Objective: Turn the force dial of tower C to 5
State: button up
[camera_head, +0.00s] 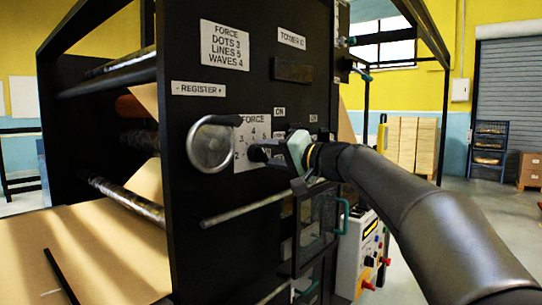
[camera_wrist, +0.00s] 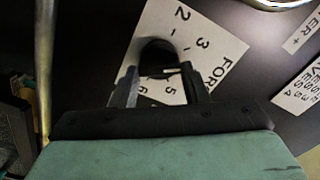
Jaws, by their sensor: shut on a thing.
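The force dial is a dark round knob (camera_wrist: 158,52) on a white scale plate (camera_wrist: 215,65) marked FORCE. In the wrist view 2, 3, 5 and 6 can be read around it; which number the dial points to I cannot tell. The plate also shows in the head view (camera_head: 253,122), on the black panel of tower C, whose label (camera_head: 291,38) is above. My gripper (camera_wrist: 160,88) has one finger on each side of the knob and is shut on it. In the head view my gripper (camera_head: 264,153) reaches the plate from the right and hides most of the dial.
A metal handwheel (camera_head: 208,145) is just left of the plate, under a REGISTER label (camera_head: 198,89). A sign (camera_head: 224,45) reads dots 3, lines 5, waves 4. A metal bar (camera_head: 245,209) sticks out below my gripper. A control box (camera_head: 358,255) stands lower right.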

jog(key=m+p, duration=0.1)
jog(key=m, duration=0.7)
jog(key=shift+f+p, duration=0.15)
jog(key=shift+p, duration=0.25)
jog(key=m+p, duration=0.1)
jog(key=m, duration=0.3)
jog(key=shift+p, duration=0.4)
jog(key=shift+f+m+p, duration=0.2)
jog(key=shift+m+p, duration=0.35)
jog(key=shift+m, duration=1.05)
jog(key=o, duration=1)
jog(key=shift+d, duration=0.1)
